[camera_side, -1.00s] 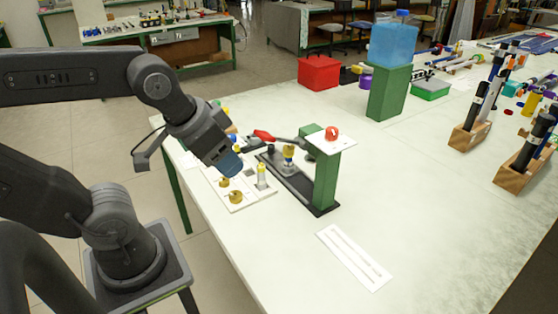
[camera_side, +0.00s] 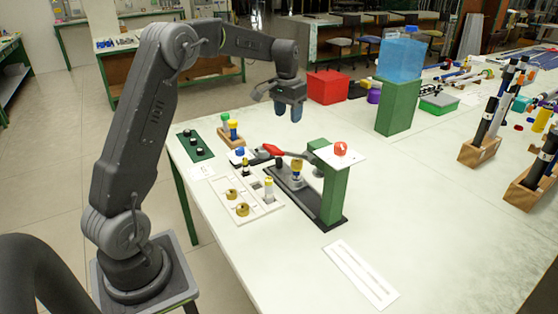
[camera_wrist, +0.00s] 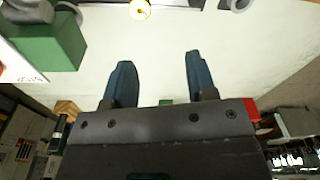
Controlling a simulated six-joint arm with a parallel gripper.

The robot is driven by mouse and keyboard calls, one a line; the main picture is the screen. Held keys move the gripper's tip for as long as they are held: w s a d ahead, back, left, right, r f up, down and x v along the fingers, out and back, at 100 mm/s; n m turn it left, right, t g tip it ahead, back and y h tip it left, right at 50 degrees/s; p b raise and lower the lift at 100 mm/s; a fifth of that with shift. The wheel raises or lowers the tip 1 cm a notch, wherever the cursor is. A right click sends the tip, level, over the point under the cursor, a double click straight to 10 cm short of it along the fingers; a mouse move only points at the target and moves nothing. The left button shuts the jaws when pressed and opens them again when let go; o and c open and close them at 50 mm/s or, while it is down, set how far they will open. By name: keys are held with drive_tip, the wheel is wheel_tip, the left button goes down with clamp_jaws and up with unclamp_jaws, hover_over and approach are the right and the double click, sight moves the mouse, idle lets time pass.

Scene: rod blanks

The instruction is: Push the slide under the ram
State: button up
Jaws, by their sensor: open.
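In the side view, the press stands on a black base (camera_side: 283,184) with a green column (camera_side: 332,190) and a white top plate carrying a red button (camera_side: 340,149). A grey round slide (camera_side: 297,183) sits on the base left of the column, with a yellow-topped blank (camera_side: 297,165) upright on it. A grey ram part (camera_side: 318,172) shows beside the column, partly hidden by it. A red lever handle (camera_side: 272,150) points left. My gripper (camera_side: 289,114) is open and empty, raised behind the press. Its two dark blue fingers (camera_wrist: 157,62) show apart in the wrist view.
A white board (camera_side: 234,211) with brass rings and a yellow-topped rod lies left of the press. A dark green tray (camera_side: 195,151) and wooden rack (camera_side: 230,141) stand behind it. A green stand with blue tank (camera_side: 400,60) is at back right.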

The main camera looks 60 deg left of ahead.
hover_over(279, 159)
wheel_tip(279, 159, down, 8)
drive_tip(key=shift+n+g, duration=0.3)
drive_tip(key=shift+g, duration=0.1)
wheel_tip(279, 159, down, 13)
drive_tip(key=shift+w+a+f, duration=0.1)
drive_tip(key=shift+a+f, duration=0.05)
drive_tip(key=shift+c, duration=0.4)
clamp_jaws()
